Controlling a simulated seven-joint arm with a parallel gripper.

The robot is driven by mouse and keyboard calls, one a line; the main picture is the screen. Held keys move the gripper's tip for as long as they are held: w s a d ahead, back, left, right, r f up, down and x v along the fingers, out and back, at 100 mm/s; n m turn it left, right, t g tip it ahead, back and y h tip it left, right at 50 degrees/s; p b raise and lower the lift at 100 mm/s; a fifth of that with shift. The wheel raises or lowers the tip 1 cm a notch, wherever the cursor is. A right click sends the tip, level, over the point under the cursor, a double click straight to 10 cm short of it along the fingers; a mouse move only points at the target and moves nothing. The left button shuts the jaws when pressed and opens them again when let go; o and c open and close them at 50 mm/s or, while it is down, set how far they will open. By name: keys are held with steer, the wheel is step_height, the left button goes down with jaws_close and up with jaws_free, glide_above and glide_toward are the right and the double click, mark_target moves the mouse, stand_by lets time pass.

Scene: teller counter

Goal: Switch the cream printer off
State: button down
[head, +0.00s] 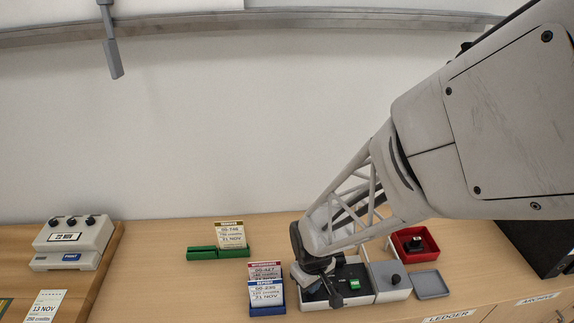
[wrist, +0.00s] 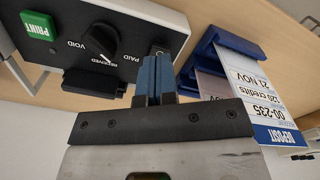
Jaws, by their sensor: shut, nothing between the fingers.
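The cream printer (head: 312,302) stands at the centre of the counter, a pale case with a black top panel. A small dark switch (wrist: 157,50) sits at the panel's corner, partly hidden by my fingertips. My gripper (wrist: 154,64) is shut and empty, its blue-grey fingers right at that switch; I cannot tell whether they touch it. My gripper also shows over the printer in the head view (head: 333,294).
Deposit and other slips stand in a blue holder (head: 267,311) close left of the printer. A green holder (head: 202,253) is behind. Another cream machine (head: 92,236) with several knobs stands far left.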

steer(key=shift+f, duration=0.85)
stand_by(0.7)
steer(key=shift+r, duration=3.5)
steer(key=shift+d+r, duration=0.1)
steer(key=shift+r, duration=0.2)
steer(key=s+d+r+m+t, duration=0.1)
steer(key=s+d+r+m, duration=0.2)
steer(key=r, duration=0.8)
steer(key=s+d+r+m+t, duration=0.1)
steer(key=s+d+r+m, duration=0.2)
steer(key=r, duration=0.8)
steer(key=shift+s+d+r+t, duration=0.3)
steer(key=shift+s+d+r, duration=0.1)
steer(key=shift+s+d, duration=0.65)
steer(key=shift+a, duration=0.1)
